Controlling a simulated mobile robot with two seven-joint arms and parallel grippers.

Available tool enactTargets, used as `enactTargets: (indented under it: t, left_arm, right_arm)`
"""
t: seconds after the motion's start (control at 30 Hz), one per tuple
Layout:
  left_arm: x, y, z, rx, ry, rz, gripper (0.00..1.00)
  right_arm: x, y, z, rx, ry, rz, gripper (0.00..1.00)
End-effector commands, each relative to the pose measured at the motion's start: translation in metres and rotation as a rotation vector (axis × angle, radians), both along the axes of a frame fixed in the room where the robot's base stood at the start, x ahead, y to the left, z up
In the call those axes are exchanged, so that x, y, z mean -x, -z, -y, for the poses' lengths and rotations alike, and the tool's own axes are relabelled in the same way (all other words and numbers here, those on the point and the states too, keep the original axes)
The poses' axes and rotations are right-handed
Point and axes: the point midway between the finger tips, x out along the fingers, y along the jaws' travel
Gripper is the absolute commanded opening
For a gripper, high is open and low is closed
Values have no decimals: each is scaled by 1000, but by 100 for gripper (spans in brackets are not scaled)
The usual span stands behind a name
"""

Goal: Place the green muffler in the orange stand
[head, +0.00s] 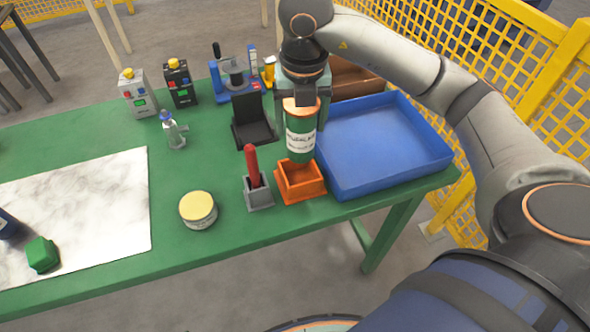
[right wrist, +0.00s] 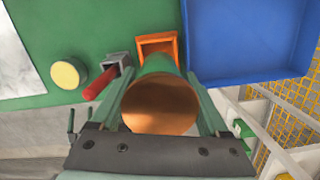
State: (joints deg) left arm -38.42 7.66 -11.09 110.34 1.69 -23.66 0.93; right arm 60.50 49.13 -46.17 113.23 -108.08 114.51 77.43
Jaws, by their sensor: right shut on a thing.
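The green muffler (head: 300,142), with a white label and a copper-coloured upper end, is upright in my right gripper (head: 303,103). The gripper is shut around its upper part. The orange stand (head: 300,190) is a square open holder near the table's front edge. In the head view the muffler's lower end overlaps the stand's back rim. In the right wrist view the copper end of the muffler (right wrist: 160,105) faces the camera, and part of the stand's opening (right wrist: 157,38) shows past its far end. The lower end seems just above the stand; contact cannot be told. My left gripper is out of view.
A grey holder (head: 258,198) with a red-handled tool (head: 252,165) stands close left of the stand. A blue tray (head: 385,150) lies close right. A black stand (head: 253,122) is behind. A yellow-lidded tin (head: 198,208) sits left. The green table (head: 250,240) is clear in front.

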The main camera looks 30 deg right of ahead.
Motion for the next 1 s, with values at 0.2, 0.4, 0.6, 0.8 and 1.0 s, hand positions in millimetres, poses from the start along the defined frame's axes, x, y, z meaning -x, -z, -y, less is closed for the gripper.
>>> enactTargets:
  t: [0.2, 0.4, 0.6, 0.8, 1.0]
  left_arm:
    - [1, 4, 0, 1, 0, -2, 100]
    - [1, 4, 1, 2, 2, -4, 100]
    - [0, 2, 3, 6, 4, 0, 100]
    - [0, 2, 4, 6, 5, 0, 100]
    - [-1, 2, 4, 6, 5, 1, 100]
  right_arm:
    - [0, 21, 2, -1, 77, -3, 0]
    - [0, 53, 1, -1, 75, 0, 0]
    - [0, 68, 2, -1, 74, 0, 0]
    - [0, 95, 2, -1, 73, 0, 0]
    - [-1, 98, 2, -1, 72, 3, 0]
